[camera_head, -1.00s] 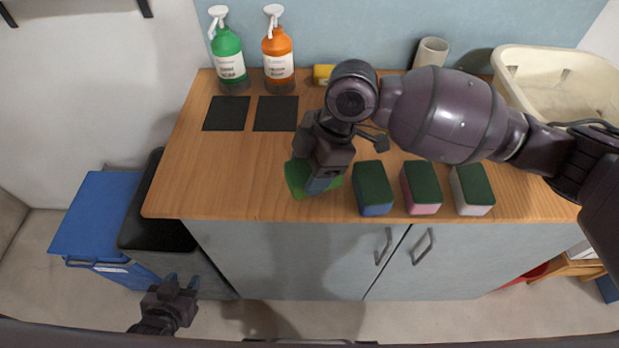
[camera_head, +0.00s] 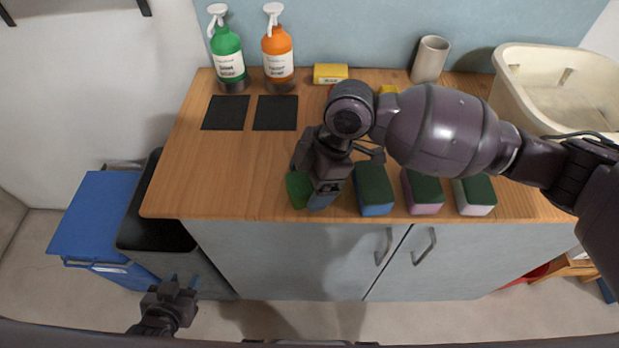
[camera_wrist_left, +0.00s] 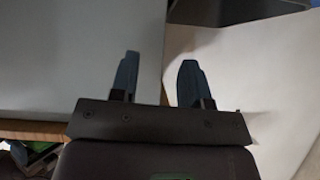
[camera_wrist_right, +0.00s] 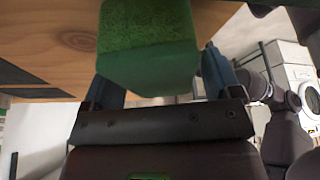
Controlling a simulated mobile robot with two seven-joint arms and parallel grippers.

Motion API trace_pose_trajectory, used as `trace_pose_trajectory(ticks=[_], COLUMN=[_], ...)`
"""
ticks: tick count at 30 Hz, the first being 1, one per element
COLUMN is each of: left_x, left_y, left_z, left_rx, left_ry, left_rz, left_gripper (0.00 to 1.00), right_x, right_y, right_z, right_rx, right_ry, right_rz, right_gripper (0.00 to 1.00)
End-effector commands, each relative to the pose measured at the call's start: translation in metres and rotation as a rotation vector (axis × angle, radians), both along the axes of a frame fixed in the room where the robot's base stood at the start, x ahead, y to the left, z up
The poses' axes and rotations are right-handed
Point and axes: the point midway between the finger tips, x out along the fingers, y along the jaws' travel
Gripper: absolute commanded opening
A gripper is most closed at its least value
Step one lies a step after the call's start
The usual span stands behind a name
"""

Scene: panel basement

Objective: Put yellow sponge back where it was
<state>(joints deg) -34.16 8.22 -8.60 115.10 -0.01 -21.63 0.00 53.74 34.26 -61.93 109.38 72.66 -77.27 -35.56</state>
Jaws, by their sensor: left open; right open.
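No yellow sponge is plainly seen. A small yellow patch (camera_head: 388,89) shows behind my right arm at the back of the counter, too covered to identify. A green sponge (camera_head: 298,188) stands near the counter's front edge, partly hidden by my right gripper (camera_head: 318,196). In the right wrist view this green sponge (camera_wrist_right: 150,45) lies between the two open blue fingers; contact cannot be told. My left gripper (camera_head: 180,282) is open and empty, low in front of the cabinet; its spread fingers show in the left wrist view (camera_wrist_left: 155,78).
Blue (camera_head: 373,190), pink (camera_head: 423,192) and white (camera_head: 474,195) sponges with dark green tops stand in a row to the right. Two black pads (camera_head: 226,113), (camera_head: 275,113), spray bottles (camera_head: 228,58), (camera_head: 278,55), a yellow box (camera_head: 330,73), a cup (camera_head: 430,60) and a basin (camera_head: 500,90) occupy the counter.

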Motion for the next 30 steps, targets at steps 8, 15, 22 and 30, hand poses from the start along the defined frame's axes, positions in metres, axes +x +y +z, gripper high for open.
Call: trace_pose_trajectory(ticks=[8,15,22,30], left_x=[0.0,0.001,0.0,-0.003], left_y=[0.0,0.0,0.001,0.002], left_z=[0.002,0.007,0.006,0.006], left_rx=[0.0,0.0,0.0,0.0], left_ry=[-0.002,-0.008,-0.004,0.002], left_rz=[0.0,0.0,0.002,0.004], left_gripper=[0.43,0.43,0.43,0.43], right_x=[0.003,0.01,0.015,0.018], right_y=[-0.005,-0.021,-0.035,-0.042], right_z=[0.016,0.059,0.095,0.113], right_rx=[0.0,0.0,0.0,0.001], right_ry=[-0.005,-0.005,-0.003,-0.001], right_rz=[-0.001,-0.001,0.0,0.001], right_gripper=[0.84,0.84,0.84,0.84])
